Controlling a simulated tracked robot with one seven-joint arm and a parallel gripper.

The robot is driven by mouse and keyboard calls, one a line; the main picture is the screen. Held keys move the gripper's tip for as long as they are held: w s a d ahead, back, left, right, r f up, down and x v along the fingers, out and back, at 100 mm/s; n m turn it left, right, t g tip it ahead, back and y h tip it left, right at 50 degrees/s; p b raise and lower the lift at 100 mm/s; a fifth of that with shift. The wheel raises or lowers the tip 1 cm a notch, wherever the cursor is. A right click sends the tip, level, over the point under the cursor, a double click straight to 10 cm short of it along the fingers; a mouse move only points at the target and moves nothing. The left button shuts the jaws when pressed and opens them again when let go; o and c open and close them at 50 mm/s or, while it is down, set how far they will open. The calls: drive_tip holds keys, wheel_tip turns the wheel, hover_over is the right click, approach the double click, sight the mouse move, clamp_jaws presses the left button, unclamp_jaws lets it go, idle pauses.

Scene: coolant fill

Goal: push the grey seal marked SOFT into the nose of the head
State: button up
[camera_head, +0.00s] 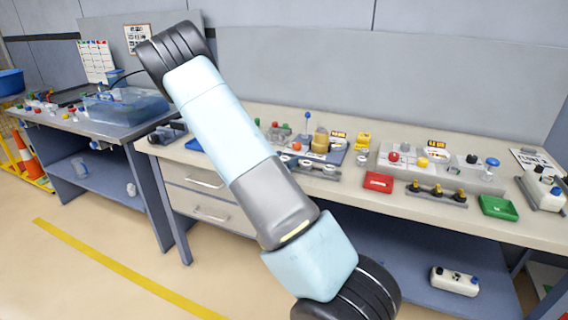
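My arm crosses the middle of the view, from the bottom right to a black joint at the upper left. My gripper is not in view. I cannot make out a grey seal marked SOFT; no lettering of that kind is readable. I cannot tell for sure which thing is the head. An amber-topped piece (320,141) stands upright on a blue-grey fixture at the middle of the long bench (385,198), just right of my arm. Part of the bench behind my arm is hidden.
A red tray (378,182) and a green tray (498,207) sit near the bench's front edge. A grey panel (440,172) with coloured knobs stands behind them. A clear tub (125,106) is on the left table. An orange cone (27,155) stands far left. The left floor is clear.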

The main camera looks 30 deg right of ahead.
drive_tip(key=c, duration=0.9)
drive_tip(key=shift+c, duration=0.2)
drive_tip(key=shift+r, duration=0.15)
